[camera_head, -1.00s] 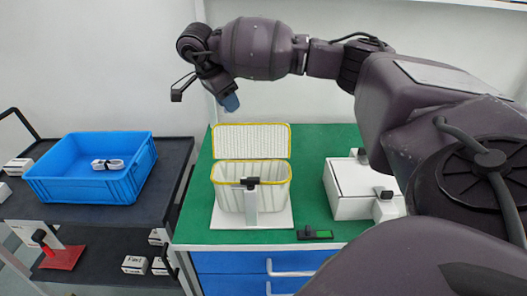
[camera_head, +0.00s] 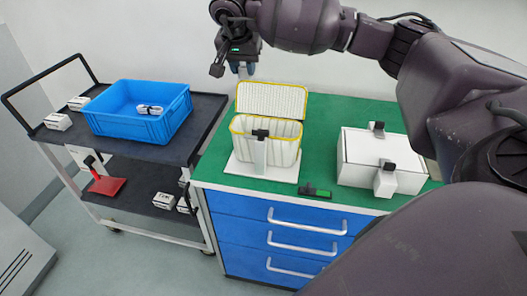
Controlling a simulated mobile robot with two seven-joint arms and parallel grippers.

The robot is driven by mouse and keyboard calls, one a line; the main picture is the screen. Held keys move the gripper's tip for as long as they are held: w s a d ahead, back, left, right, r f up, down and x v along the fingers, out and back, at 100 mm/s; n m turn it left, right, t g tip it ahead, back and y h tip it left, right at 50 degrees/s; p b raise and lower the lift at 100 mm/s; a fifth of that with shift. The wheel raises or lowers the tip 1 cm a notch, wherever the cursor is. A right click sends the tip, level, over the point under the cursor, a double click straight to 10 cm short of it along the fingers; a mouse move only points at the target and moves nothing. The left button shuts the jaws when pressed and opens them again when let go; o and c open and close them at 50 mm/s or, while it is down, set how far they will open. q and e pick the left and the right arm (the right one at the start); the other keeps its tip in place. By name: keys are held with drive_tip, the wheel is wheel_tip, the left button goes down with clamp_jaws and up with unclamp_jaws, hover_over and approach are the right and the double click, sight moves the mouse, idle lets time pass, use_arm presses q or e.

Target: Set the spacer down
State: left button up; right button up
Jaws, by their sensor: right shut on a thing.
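My right gripper (camera_head: 240,62) hangs at the top, in front of the white wall, above and behind the open basket. It is shut on a small blue-grey piece (camera_head: 243,69), which I take to be the spacer. The dark gripper body hides most of this piece. The piece is in the air, apart from the green worktop (camera_head: 215,158). My left gripper is out of view.
A yellow-rimmed white basket (camera_head: 285,151) with its lid up stands on a white base on the worktop. A white box (camera_head: 365,150) with black-topped clamps is at right. A small black-and-green device (camera_head: 316,191) lies at the front edge. A blue crate (camera_head: 112,123) sits on the dark cart.

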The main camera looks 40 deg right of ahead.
sight(244, 78)
drive_tip(key=f, duration=0.4)
drive_tip(key=shift+s+f, duration=0.2)
drive_tip(key=shift+f, duration=0.1)
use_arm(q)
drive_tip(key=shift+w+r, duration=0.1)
use_arm(e)
drive_tip(key=shift+w+f, duration=0.1)
drive_tip(key=shift+f, duration=7.4)
drive_tip(key=shift+f, duration=0.15)
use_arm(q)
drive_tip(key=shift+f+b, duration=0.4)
use_arm(e)
drive_tip(key=shift+f, duration=0.3)
